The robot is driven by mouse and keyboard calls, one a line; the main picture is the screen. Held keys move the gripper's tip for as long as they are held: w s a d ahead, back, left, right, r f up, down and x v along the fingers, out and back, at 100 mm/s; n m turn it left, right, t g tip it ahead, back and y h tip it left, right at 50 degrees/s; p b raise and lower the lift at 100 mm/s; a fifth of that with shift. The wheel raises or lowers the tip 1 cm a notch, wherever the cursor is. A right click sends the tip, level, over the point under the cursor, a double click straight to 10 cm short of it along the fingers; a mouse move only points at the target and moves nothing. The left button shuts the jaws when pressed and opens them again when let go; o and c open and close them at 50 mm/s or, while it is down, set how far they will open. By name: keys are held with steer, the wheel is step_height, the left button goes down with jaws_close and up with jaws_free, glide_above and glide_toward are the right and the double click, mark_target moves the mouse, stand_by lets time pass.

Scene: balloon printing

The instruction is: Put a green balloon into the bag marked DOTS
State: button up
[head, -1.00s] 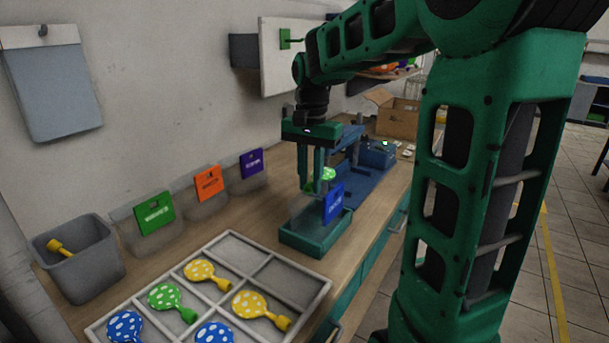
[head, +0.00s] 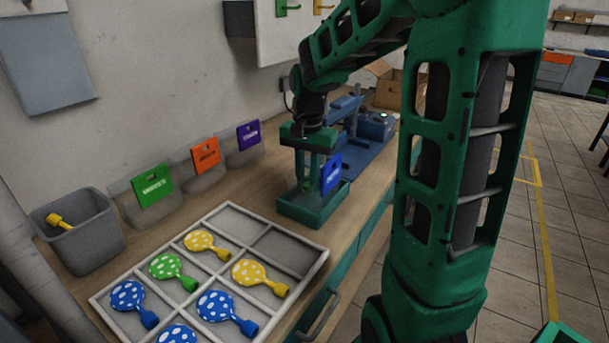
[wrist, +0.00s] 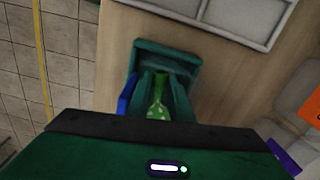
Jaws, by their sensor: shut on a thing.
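My gripper (head: 307,183) is shut on a green balloon with white dots (wrist: 158,97), seen between the fingers in the wrist view. In the head view, the fingers reach down into a clear bag in a dark green tray (head: 292,214). A blue label (head: 331,174) stands at that bag's right side; its text is too small to read, so I cannot confirm it says DOTS. The balloon's lower end points into the tray; whether it touches the bottom is hidden. Another green dotted balloon (head: 165,267) lies in the divided tray (head: 277,245).
Blue and yellow dotted balloons share the divided tray. Clear holders with green (head: 152,186), orange (head: 206,155) and purple (head: 248,135) labels stand along the wall. A grey bin (head: 85,240) is at left. A blue machine (head: 375,127) stands behind my gripper.

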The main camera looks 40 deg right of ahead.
steer(key=o, duration=0.9)
steer(key=shift+c, duration=0.2)
step_height(320, 180, up, 13)
stand_by(0.8)
